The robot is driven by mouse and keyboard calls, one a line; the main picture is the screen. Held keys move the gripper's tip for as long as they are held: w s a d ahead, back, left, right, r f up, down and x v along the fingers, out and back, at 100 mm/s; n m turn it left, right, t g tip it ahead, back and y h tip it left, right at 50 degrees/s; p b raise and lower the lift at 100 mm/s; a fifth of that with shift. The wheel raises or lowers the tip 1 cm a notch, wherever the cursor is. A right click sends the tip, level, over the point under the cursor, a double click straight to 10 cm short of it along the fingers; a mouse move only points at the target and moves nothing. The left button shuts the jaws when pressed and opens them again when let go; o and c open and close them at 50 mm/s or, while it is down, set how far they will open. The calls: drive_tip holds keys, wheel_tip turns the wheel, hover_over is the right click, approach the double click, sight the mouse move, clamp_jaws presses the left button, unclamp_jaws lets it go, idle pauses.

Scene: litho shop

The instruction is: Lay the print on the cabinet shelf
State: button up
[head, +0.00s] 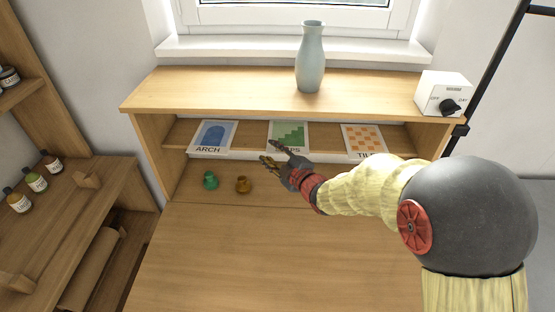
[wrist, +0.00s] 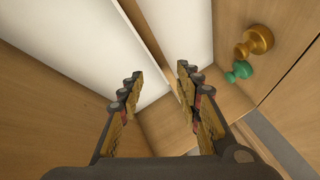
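Three prints are on the cabinet shelf (head: 254,134): a blue arch print (head: 214,135) at left, a green steps print (head: 289,131) in the middle and an orange tile print (head: 364,139) at right. My gripper (head: 272,152) is in front of the steps print's lower edge and hides part of its lettering. In the wrist view my gripper (wrist: 160,72) is open, with its two fingers apart and nothing between them. I cannot tell from the head view whether it touches the print. No print can be made out in the wrist view.
A pale blue vase (head: 310,62) and a white dial box (head: 444,93) stand on the cabinet top (head: 220,90). Green (head: 210,180) and brass (head: 243,184) knob-shaped pieces are left of my gripper. The wooden surface (head: 260,250) in front is clear. Bottles (head: 36,180) stand on a left rack.

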drive_tip(key=shift+w+a, duration=0.25)
drive_tip(key=shift+w, duration=0.1)
clamp_jaws()
idle(0.4)
drive_tip(key=shift+c, duration=0.3)
unclamp_jaws()
